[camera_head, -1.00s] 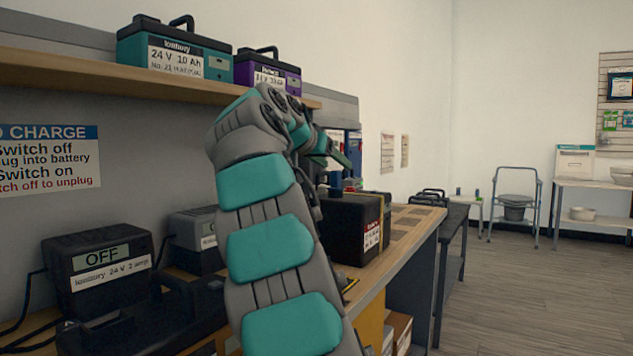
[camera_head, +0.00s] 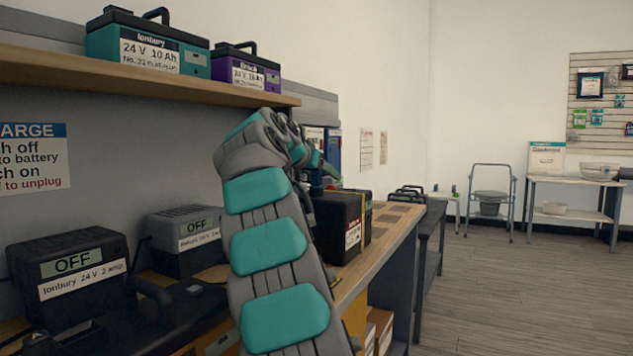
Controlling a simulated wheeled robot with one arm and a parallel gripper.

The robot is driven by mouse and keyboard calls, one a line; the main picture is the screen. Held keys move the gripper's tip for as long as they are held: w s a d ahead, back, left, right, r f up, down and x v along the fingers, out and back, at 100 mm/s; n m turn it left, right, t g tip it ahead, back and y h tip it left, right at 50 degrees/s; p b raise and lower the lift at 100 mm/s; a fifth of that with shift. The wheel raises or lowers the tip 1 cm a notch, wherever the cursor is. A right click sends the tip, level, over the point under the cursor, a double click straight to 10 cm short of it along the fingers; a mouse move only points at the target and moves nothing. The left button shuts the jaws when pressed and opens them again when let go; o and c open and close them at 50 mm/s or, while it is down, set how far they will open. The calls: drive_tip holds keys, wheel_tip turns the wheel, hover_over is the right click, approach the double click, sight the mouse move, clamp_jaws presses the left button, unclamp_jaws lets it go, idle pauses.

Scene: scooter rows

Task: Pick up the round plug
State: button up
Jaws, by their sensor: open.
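I cannot make out the round plug in this view. My arm rises in front of the workbench (camera_head: 385,240) and bends away at the top. My gripper (camera_head: 332,172) is partly hidden behind the wrist, above a black battery box (camera_head: 338,228) with red on its label. I see nothing held in it. Two chargers stand on the bench at the left. The near one (camera_head: 70,265) reads OFF and 24 V 2 amp. The farther one (camera_head: 185,240) also reads OFF. Dark cables run beside them.
A shelf (camera_head: 150,88) above the bench holds a teal battery (camera_head: 148,52) and a purple battery (camera_head: 245,70). Black items (camera_head: 407,193) sit on a dark table farther back. A walker-like chair frame (camera_head: 492,200) and white table (camera_head: 575,182) stand beyond. The right floor is clear.

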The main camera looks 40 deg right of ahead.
drive_tip(key=shift+c, duration=0.3)
clamp_jaws()
idle(0.3)
